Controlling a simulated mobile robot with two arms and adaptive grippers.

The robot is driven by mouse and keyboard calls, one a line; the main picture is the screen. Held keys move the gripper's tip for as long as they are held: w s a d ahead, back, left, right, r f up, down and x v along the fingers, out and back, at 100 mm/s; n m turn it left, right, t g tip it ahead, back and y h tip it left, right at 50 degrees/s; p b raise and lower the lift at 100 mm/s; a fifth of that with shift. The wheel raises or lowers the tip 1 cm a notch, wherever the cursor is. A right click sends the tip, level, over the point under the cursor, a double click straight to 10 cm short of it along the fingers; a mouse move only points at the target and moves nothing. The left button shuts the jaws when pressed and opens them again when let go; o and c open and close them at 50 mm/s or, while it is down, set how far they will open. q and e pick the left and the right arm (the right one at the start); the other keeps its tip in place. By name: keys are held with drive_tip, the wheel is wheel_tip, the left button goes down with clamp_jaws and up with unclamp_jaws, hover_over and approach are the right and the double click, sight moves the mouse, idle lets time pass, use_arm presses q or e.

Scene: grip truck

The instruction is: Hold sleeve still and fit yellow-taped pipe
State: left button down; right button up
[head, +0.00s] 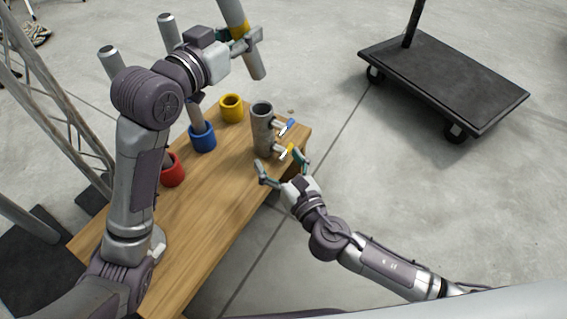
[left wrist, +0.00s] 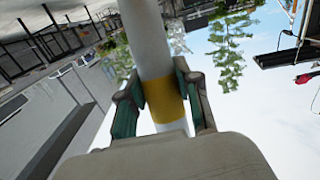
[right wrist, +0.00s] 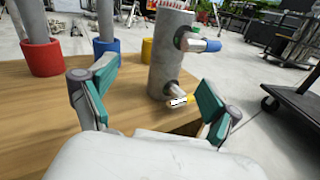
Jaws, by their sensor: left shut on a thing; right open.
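The grey sleeve (head: 263,130) stands upright near the right end of the wooden bench, with a blue-ended handle (head: 288,126) above a yellow-ended one (head: 286,151). My left gripper (head: 247,42) is shut on the yellow-taped pipe (head: 256,66), gripping at its tape band (left wrist: 165,99). The pipe is tilted and in the air, above and beyond the sleeve, apart from it. My right gripper (head: 281,167) is open just in front of the sleeve's lower part. In the right wrist view the sleeve (right wrist: 171,55) stands between and beyond the open fingers.
Red (head: 172,170), blue (head: 203,137) and yellow (head: 231,108) cups stand along the bench (head: 200,220). Pipes stand in the red and blue cups; the yellow cup is empty. A black cart (head: 440,80) stands on the floor at right. Metal truss is at left.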

sight(267, 138)
drive_tip(key=shift+n+h, duration=0.5)
drive_tip(key=x, duration=0.4)
drive_tip(key=f+x, duration=0.1)
drive_tip(key=x, duration=0.2)
drive_tip(key=d+x, duration=0.1)
drive_tip(key=x, duration=0.3)
drive_tip(key=shift+w+a+f, duration=0.1)
drive_tip(key=shift+w+f, duration=0.1)
drive_tip(key=shift+w, duration=0.25)
clamp_jaws()
use_arm(q)
drive_tip(key=shift+w+d+f+g+y, duration=0.25)
drive_tip(key=shift+w+d+g+y, duration=0.35)
drive_tip(key=shift+w+d+g, duration=0.45)
drive_tip(key=shift+w+d+f+g+y, duration=0.1)
drive_tip(key=shift+w+f+g+y, duration=0.2)
drive_tip(key=shift+w+g+y, duration=0.15)
drive_tip(key=shift+w+f, duration=0.1)
drive_tip(key=shift+f, duration=2.2)
